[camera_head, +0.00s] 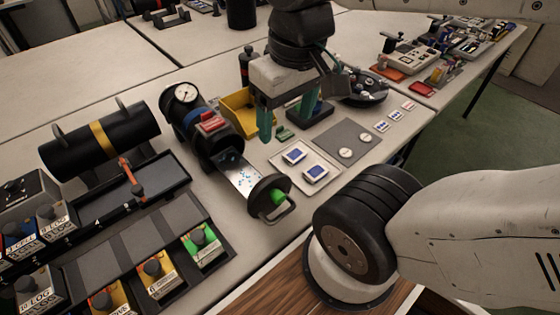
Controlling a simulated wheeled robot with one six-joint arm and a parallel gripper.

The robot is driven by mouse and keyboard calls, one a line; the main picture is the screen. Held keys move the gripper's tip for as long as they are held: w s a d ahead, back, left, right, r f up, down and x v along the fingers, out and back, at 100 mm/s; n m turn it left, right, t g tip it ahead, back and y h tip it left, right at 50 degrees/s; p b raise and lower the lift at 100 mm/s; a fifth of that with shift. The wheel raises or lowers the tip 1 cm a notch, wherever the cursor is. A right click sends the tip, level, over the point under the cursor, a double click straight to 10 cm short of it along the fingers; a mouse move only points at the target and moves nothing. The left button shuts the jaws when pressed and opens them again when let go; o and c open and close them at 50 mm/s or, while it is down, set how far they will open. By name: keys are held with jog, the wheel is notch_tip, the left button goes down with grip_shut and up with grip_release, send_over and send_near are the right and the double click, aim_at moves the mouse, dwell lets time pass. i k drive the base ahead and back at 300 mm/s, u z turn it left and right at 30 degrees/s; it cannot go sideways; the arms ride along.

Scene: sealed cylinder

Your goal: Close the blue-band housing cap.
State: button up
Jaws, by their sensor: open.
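The blue-band housing (183,117) is a black cylinder lying on the table, with a round gauge at its far end and a red block on top. Its near end is open. A pale tray with blue specks (240,178) extends out of that end. The round black cap (264,191) is at the tray's outer end, apart from the housing, with a handle and a green part on its face. My gripper (287,121) is open, pointing down, with green fingers. In the picture it is above and right of the tray. I see nothing between its fingers.
A black cylinder with a yellow band (98,138) lies on the left. A yellow bin (237,112) stands behind the gripper. Cards (294,153) and a grey mat (346,143) lie to the right. A rack with labelled blocks (203,246) fills the lower left.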

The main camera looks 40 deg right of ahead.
aim_at(249, 175)
jog(key=k, duration=0.5)
jog(key=z, duration=2.3)
jog(key=k, duration=0.7)
jog(key=u, duration=1.7)
